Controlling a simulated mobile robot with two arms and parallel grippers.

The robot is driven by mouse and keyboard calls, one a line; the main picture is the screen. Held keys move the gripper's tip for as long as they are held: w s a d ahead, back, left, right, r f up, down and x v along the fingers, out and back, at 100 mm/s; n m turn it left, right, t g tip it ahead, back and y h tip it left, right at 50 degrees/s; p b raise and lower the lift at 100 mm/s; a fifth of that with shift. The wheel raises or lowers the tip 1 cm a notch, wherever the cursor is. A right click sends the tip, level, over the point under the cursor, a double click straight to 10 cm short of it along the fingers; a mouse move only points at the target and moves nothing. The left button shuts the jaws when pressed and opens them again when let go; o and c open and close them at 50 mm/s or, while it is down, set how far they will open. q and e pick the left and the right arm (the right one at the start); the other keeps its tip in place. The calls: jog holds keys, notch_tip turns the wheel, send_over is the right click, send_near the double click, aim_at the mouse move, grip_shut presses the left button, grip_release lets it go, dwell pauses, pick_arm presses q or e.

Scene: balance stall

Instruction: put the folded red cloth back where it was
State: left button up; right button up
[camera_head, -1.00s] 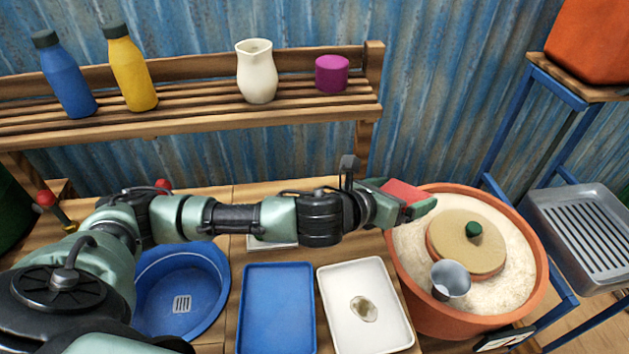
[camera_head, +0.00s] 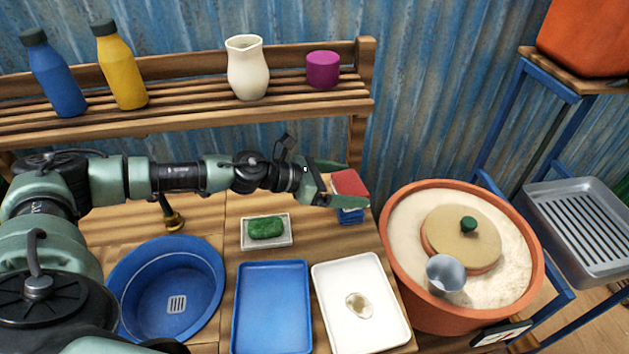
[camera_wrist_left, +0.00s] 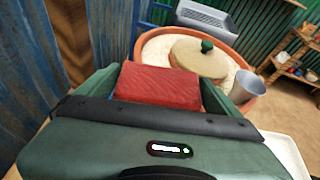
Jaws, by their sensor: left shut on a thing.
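The folded red cloth (camera_head: 348,184) is between the fingers of my left gripper (camera_head: 335,184), near the back right of the wooden counter. In the left wrist view the red cloth (camera_wrist_left: 159,87) fills the space between the two green fingers. A blue folded thing (camera_head: 350,216) shows just below the red cloth in the head view. I cannot tell whether the red cloth touches it. My right gripper is not in view.
A terracotta tub (camera_head: 394,262) of pale grain, with a lid and metal cup on it, stands to the right. A white tray (camera_head: 335,320), a blue tray (camera_head: 270,305), a green sponge (camera_head: 266,228) on a small dish and a blue basin (camera_head: 200,300) are in front.

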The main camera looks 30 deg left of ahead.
pick_arm(q)
jog(key=a, duration=0.2)
jog(key=s+a+m, duration=0.1)
jog(key=a, duration=0.1)
jog(key=s+a+f+m+g+h, duration=0.1)
jog(key=a, duration=0.2)
jog(key=b, duration=0.4)
send_over(314, 212)
notch_tip(314, 212, down, 5)
jog(key=shift+r, duration=0.15)
jog(key=shift+f+b, duration=0.35)
jog(key=shift+f, duration=0.55)
jog(key=shift+d+f, duration=0.1)
jog(key=shift+f+b, duration=0.45)
jog(key=shift+b, duration=0.1)
jog(key=o, duration=1)
jog(key=shift+r, duration=0.1)
